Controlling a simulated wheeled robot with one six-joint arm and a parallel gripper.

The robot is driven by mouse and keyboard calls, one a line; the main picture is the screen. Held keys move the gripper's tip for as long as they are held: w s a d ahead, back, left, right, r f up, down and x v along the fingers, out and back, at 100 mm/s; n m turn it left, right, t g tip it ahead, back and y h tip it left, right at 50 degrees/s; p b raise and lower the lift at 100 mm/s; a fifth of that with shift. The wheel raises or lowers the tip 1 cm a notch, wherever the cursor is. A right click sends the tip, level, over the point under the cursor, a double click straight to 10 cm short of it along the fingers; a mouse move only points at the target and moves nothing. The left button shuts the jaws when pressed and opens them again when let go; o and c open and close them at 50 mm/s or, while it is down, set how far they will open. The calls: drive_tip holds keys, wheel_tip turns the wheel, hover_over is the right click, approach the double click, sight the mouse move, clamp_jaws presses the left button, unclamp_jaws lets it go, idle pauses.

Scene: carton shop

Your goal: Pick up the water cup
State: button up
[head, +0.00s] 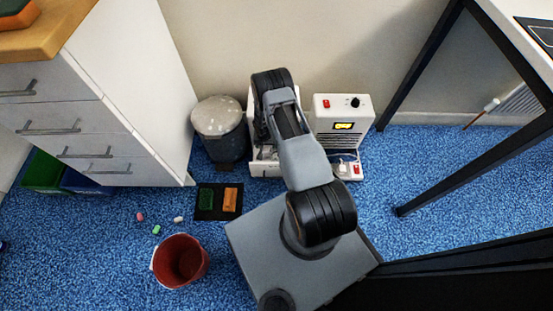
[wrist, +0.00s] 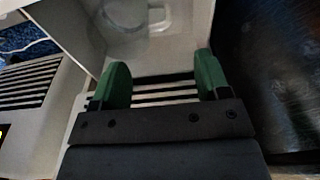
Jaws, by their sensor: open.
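In the wrist view my gripper (wrist: 162,75) is open, its two green fingers apart with nothing between them but a black-and-white slatted surface beyond. A clear, rounded form (wrist: 132,18), possibly the water cup, shows faintly beyond the fingertips, inside a pale box-like housing (wrist: 88,40). It is dim, and I cannot tell its full outline. In the head view my arm covers the gripper and most of the white unit (head: 262,167) by the wall, so no cup can be made out there.
A grey lidded bin (head: 220,128) stands left. A red bucket (head: 180,262), a black mat (head: 206,212) and small scraps lie on blue carpet. Black table legs (head: 428,60) stand right.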

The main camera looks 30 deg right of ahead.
drive_tip(key=shift+w+d+f+b, duration=0.15)
drive_tip(key=shift+f+b, duration=0.7)
drive_tip(key=shift+f, duration=1)
drive_tip(key=shift+w+d+f+b, duration=0.15)
drive_tip(key=shift+f+b, duration=0.65)
drive_tip(key=shift+f, duration=1.05)
drive_tip(key=shift+w+d+f+b, duration=0.15)
drive_tip(key=shift+f+b, duration=0.7)
drive_tip(key=shift+f, duration=1)
drive_tip(key=shift+a+r, duration=0.1)
drive_tip(key=c, duration=1.1)
drive_tip(key=shift+r, duration=0.25)
drive_tip(key=shift+c, duration=0.2)
